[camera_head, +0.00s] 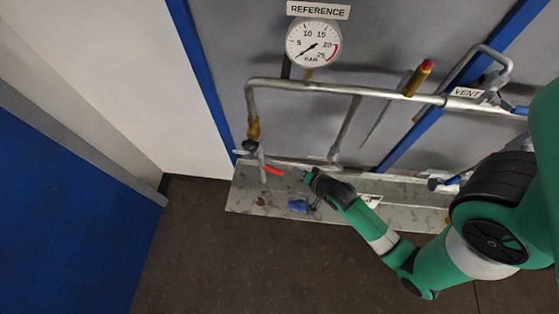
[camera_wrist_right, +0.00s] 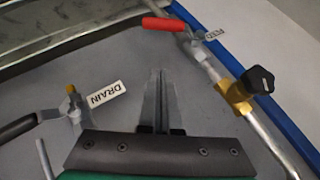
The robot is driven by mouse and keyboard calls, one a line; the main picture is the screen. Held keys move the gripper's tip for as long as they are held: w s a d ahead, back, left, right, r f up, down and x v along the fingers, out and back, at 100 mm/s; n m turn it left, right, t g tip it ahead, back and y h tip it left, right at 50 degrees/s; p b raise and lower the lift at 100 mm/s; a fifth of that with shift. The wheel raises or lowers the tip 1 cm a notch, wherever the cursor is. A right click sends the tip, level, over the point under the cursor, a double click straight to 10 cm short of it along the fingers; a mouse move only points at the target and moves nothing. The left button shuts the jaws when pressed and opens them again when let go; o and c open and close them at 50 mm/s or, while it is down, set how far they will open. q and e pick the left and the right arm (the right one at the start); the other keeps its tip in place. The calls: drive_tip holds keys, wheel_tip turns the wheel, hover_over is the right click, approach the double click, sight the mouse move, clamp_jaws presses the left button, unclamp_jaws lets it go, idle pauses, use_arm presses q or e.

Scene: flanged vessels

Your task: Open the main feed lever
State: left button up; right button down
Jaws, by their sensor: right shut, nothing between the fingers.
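A red-handled lever (camera_head: 272,171) sits low on the left end of the pipework, just left of my right gripper (camera_head: 308,175). In the right wrist view the red lever (camera_wrist_right: 163,23) is at the top, on a valve with a small label (camera_wrist_right: 215,33) that seems to read FEED. My right gripper (camera_wrist_right: 160,103) is shut and empty; its fingertips are below the red handle in that view, and appear apart from it. My left gripper is in neither view.
A drain valve (camera_wrist_right: 72,105) with a DRAIN label (camera_wrist_right: 106,93) is left of the fingers. A black knob (camera_wrist_right: 257,79) on a brass fitting is at right. A reference gauge (camera_head: 313,42) and VENT label (camera_head: 467,92) are higher up. A metal tray (camera_head: 250,203) runs below.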

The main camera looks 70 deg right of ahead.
drive_tip(key=b, duration=0.2)
hover_over(280, 174)
drive_tip(key=s, duration=0.3)
wheel_tip(280, 174, down, 7)
drive_tip(key=w+f, duration=0.2)
drive_tip(key=shift+w+f+b, duration=0.3)
drive_tip(key=shift+f+b, duration=0.05)
drive_tip(key=shift+b, duration=0.05)
drive_tip(key=shift+w+a+f, duration=0.1)
drive_tip(key=shift+w+f, duration=0.1)
drive_tip(key=shift+f, duration=0.05)
